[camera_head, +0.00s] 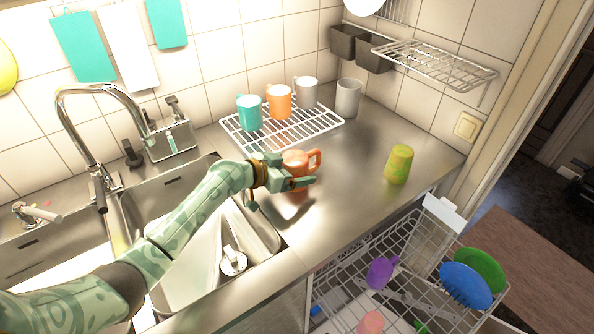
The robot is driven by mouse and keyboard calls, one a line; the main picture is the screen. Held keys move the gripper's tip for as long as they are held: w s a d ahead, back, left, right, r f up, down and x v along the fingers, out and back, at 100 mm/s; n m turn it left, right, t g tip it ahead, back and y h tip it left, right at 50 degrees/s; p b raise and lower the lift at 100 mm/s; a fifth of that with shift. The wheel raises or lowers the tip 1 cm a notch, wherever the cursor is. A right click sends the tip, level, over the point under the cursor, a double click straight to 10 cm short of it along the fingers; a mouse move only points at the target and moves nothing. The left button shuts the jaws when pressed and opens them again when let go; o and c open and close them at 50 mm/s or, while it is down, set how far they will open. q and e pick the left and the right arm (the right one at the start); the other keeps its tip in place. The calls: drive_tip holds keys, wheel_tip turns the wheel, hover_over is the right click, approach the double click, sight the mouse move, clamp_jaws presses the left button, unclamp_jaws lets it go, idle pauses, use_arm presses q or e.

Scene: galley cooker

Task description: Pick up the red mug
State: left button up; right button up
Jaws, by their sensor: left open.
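The red mug (297,158), orange-red in this light, stands upright on the steel counter just right of the sink, its handle toward the right. My left gripper (292,174) is open at the mug's left side. One finger reaches across the front of the mug, low down. The other finger is mostly hidden, so I cannot tell whether either finger touches the mug. My right gripper is not in view.
Behind the mug, a wire rack (325,122) holds a teal mug (249,114), an orange mug (279,103) and a grey mug (306,94). A grey cup (348,98) stands beside it. A yellow-green cup (398,165) stands to the right. An open dishwasher basket (400,297) is below.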

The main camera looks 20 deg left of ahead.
use_arm(q)
drive_tip(key=shift+w+d+f, duration=0.15)
drive_tip(key=shift+w+f, duration=0.05)
drive_tip(key=shift+w, duration=0.05)
drive_tip(key=shift+r, duration=0.1)
drive_tip(key=c, duration=1.2)
